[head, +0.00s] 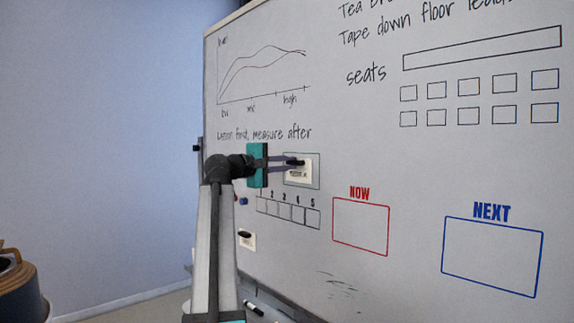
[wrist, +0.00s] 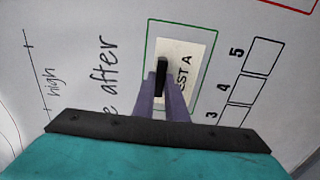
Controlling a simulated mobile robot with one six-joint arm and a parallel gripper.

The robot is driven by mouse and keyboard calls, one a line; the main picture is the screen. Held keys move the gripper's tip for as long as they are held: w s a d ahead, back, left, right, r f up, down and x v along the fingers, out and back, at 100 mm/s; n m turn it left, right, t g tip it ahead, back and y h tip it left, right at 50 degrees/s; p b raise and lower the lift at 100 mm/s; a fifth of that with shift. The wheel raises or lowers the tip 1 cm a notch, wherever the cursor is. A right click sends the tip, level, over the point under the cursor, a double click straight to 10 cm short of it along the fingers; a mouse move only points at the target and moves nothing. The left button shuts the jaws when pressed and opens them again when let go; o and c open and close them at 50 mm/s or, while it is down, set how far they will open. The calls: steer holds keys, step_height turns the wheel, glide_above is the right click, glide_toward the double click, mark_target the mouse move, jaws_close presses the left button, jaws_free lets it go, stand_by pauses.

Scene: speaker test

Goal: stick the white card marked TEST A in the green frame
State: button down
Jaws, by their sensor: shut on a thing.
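The white card (head: 308,166) lies flat on the whiteboard, inside the outline of the green frame (head: 320,172). In the wrist view the card (wrist: 182,48) shows the letters "EST A", with the first letter hidden by my gripper. The green frame (wrist: 208,70) surrounds it there with a margin on the visible sides. My gripper (head: 297,162) is at the card, its purple fingers shut on the black grip (wrist: 162,75) on the card's face. The fingers hide part of the card and of the frame's near side.
A row of numbered boxes (head: 288,211) is drawn below the frame, and a red NOW box (head: 361,226) and a blue NEXT box (head: 491,256) stand to the right. Another white card (head: 247,241) with a dark grip is on the board at lower left. A marker (head: 253,307) lies below.

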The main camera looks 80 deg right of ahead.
steer(key=shift+s+d, duration=0.15)
steer(key=shift+d, duration=0.05)
stand_by(0.4)
steer(key=c, duration=1.3)
jaws_free()
steer(key=shift+a, duration=0.15)
steer(key=v, duration=0.7)
steer(key=shift+p, duration=0.35)
